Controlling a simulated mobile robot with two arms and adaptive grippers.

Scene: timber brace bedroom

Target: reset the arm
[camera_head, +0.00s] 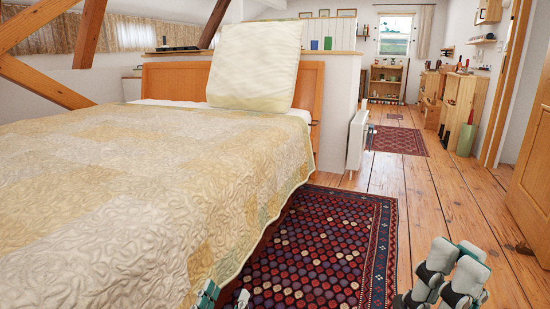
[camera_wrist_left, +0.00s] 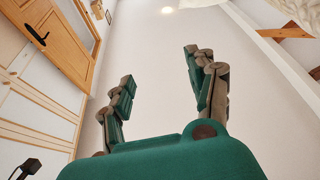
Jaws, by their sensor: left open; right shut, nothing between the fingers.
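My left gripper (camera_head: 225,296) shows only its green-and-grey fingertips at the bottom edge of the head view, beside the hanging edge of the bed cover. In the left wrist view my left gripper (camera_wrist_left: 158,66) points toward the white ceiling, its two fingers spread wide with nothing between them. My right gripper (camera_head: 454,264) is at the lower right of the head view, raised above the wooden floor. Its grey fingers are shut and hold nothing. Most of both arms is out of view.
A bed (camera_head: 130,190) with a quilted cover fills the left, with a pale pillow (camera_head: 255,65) against its headboard. A patterned rug (camera_head: 325,250) lies beside it. A wooden door (camera_head: 532,165) stands at the right edge.

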